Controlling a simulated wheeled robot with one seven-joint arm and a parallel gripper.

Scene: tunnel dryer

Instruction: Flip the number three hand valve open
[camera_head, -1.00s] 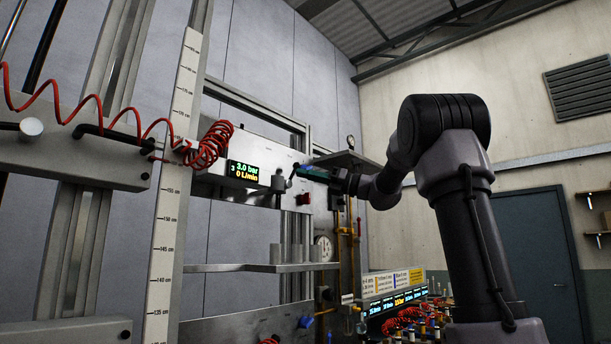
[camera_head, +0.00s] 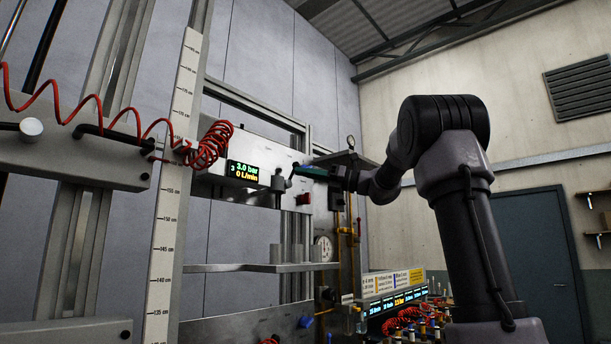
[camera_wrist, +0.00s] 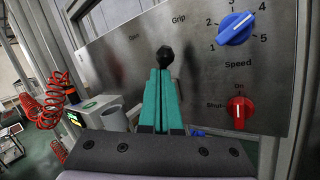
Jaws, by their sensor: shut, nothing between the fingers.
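The number three display (camera_head: 243,171) reads 3.0 bar and 0 L/min on the panel. The hand valve (camera_head: 278,181), a grey body with a thin dark lever, is just right of it. My gripper (camera_head: 296,171) has teal fingers and is shut, with its tips at the lever's upper end. In the wrist view a black ball knob (camera_wrist: 165,55) stands right at the tips of my shut gripper (camera_wrist: 162,74). The fingers hide what lies below the knob, and I cannot tell if they touch it.
The wrist view shows a blue speed dial (camera_wrist: 236,28) and a red shut/on knob (camera_wrist: 239,112) on the panel at right. A red coiled hose (camera_head: 210,146) hangs left of the display. A shelf (camera_head: 262,267) runs below.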

